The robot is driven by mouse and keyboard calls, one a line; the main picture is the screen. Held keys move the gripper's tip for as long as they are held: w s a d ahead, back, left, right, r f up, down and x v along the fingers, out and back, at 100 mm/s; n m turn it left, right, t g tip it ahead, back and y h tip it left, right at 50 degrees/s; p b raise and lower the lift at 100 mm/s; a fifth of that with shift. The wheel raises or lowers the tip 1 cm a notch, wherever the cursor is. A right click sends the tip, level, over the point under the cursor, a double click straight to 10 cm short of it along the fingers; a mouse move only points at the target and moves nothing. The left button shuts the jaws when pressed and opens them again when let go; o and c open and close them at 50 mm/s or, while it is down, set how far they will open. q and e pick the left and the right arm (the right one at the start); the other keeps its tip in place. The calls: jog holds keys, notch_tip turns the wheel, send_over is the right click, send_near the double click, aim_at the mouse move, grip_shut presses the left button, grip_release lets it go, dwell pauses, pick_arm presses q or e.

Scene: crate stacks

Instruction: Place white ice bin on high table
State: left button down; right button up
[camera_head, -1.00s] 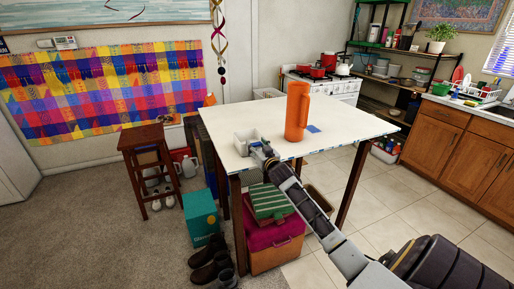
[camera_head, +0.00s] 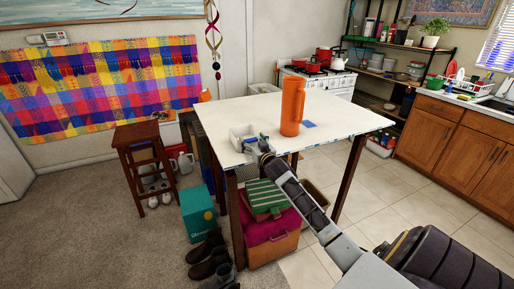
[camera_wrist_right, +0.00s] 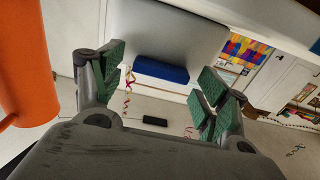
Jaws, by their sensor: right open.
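The white ice bin (camera_head: 238,142) stands open side up on the high table (camera_head: 215,112), near its front left edge. My right gripper (camera_head: 258,151) is just in front of the bin, at the table's near edge. In the right wrist view my right gripper (camera_wrist_right: 162,72) is open, its green-padded fingers spread wide. A pale panel, probably the bin (camera_wrist_right: 165,30), with a blue block (camera_wrist_right: 160,69) shows beyond and between the fingers. I cannot tell whether the fingers touch it. My left gripper is not in view.
An orange jug (camera_head: 292,107) stands on the table right of the bin, close to my right arm; it also shows in the wrist view (camera_wrist_right: 22,60). A blue patch (camera_head: 309,125) lies beside it. A wooden stool (camera_head: 138,135) stands left. Boxes and boots are under and beside the table.

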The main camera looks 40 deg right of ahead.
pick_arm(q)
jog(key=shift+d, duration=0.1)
pick_arm(e)
jog(key=shift+s, duration=0.1)
jog(key=shift+s+a, duration=0.1)
jog(key=shift+s, duration=0.3)
jog(key=shift+v, duration=1)
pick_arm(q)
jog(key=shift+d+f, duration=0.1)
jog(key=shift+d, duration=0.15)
pick_arm(e)
jog(key=v, duration=0.9)
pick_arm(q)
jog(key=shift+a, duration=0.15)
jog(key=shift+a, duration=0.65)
